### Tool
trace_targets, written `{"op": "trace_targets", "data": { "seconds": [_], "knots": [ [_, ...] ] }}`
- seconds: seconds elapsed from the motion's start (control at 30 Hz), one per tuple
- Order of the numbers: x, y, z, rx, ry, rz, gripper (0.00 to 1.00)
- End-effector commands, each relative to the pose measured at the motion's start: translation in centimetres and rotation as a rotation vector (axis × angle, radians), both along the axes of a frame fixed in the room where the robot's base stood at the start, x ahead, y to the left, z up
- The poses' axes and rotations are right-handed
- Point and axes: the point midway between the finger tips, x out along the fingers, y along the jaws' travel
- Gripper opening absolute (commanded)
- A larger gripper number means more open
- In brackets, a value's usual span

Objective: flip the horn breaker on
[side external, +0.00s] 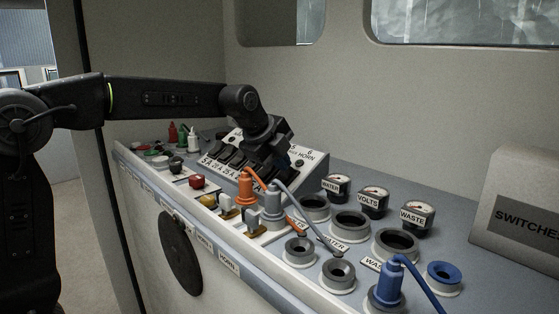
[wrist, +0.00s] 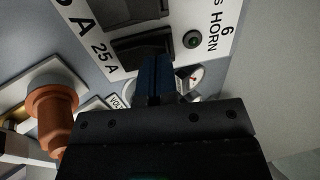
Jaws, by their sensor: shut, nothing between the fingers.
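The breaker panel (side external: 315,178) is a sloped white-faced box on the counter with a row of black rockers. Its right end is marked "6" and "HORN". In the wrist view the horn breaker's black rocker (wrist: 140,48) lies between the "25 A" print and a small dark green round lamp (wrist: 193,40) beside the "HORN" print. My gripper (wrist: 155,62) is shut and empty, its fingertips over the lower edge of this rocker; I cannot tell whether they touch. In the side view my gripper (side external: 280,172) hides this end of the panel. The rocker's position is unclear.
An orange plug (side external: 247,186) and a grey plug (side external: 272,203) with cables stand just in front of the panel. Gauges (side external: 373,202) and round sockets (side external: 350,226) are to the right. A blue plug (side external: 390,285) is nearer the front edge. Bottles (side external: 193,139) stand at the far left.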

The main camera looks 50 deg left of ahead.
Motion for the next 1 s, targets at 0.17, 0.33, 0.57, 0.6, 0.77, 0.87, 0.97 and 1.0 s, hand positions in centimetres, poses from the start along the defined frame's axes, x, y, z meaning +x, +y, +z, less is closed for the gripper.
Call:
{"op": "trace_targets", "data": {
  "seconds": [0.17, 0.33, 0.57, 0.6, 0.77, 0.87, 0.97, 1.0],
  "knots": [
    [0.9, 0.0, -0.3, -0.001, 0.068, -0.001, 0.00],
    [1.2, 0.0, -0.4, 0.001, 0.136, -0.001, 0.00],
    [1.0, 0.0, -0.4, 0.000, 0.134, 0.000, 0.00],
    [0.9, 0.0, -0.4, 0.000, 0.134, 0.000, 0.00],
    [0.3, 0.0, -0.6, 0.000, 0.133, 0.000, 0.00],
    [-0.1, 0.0, -0.7, 0.000, 0.132, 0.000, 0.00],
    [-0.4, 0.0, -0.8, -0.001, 0.133, -0.001, 0.00],
    [-0.4, 0.0, -0.8, -0.001, 0.133, -0.001, 0.00]
  ]
}}
